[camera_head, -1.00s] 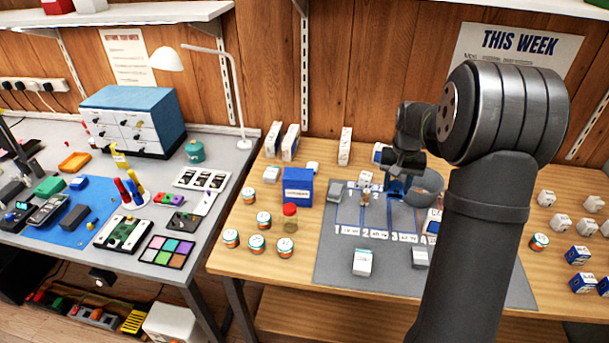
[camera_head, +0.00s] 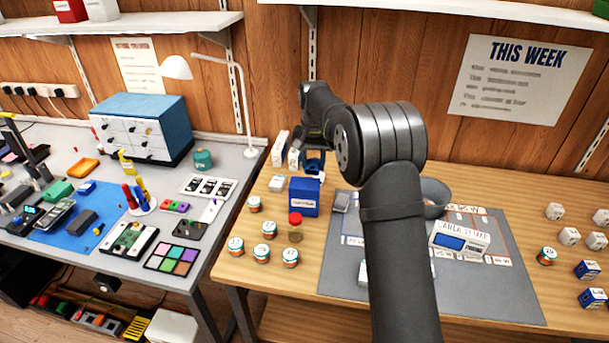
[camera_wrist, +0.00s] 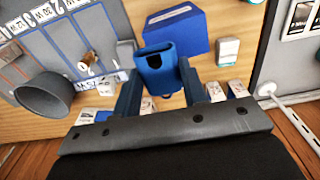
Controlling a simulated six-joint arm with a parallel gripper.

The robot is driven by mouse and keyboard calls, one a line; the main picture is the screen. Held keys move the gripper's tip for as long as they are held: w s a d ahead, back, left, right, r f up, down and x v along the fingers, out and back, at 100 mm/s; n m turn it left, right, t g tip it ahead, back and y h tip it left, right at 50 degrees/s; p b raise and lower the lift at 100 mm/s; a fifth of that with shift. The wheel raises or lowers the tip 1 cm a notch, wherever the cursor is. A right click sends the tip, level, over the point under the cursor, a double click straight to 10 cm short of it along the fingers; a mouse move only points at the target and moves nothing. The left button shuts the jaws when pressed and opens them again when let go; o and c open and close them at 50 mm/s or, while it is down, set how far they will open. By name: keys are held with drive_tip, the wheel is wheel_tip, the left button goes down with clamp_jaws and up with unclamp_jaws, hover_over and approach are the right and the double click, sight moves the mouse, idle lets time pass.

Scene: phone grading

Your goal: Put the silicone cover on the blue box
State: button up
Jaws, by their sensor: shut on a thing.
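The silicone cover (camera_wrist: 155,75) is a blue, hollow, open-ended sleeve. My gripper (camera_wrist: 157,62) is shut on it, with one finger on each side. In the head view the cover (camera_head: 314,165) shows as a small blue shape just behind and above the blue box, and my gripper is partly hidden by my arm. The blue box (camera_head: 304,198) stands on the wooden table with a white label on its front. In the wrist view the blue box (camera_wrist: 190,36) lies just beyond the cover; I cannot tell the height between them.
White cartons (camera_head: 281,148) stand close behind the box. A jar with a red lid (camera_head: 295,226) stands in front of it, with several small tins to the left. A grey mat (camera_head: 490,290) and a grey bowl (camera_head: 434,192) are to the right.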

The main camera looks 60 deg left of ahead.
sight(305, 183)
drive_tip(key=shift+s+a+f, duration=0.8)
drive_tip(key=shift+a+f, duration=0.05)
drive_tip(key=shift+a, duration=0.25)
drive_tip(key=shift+f, duration=1.95)
drive_tip(key=shift+f, duration=0.1)
drive_tip(key=o, duration=1)
drive_tip(key=shift+c, duration=0.2)
wheel_tip(305, 183, up, 12)
drive_tip(key=shift+s, duration=0.15)
drive_tip(key=shift+d, duration=0.1)
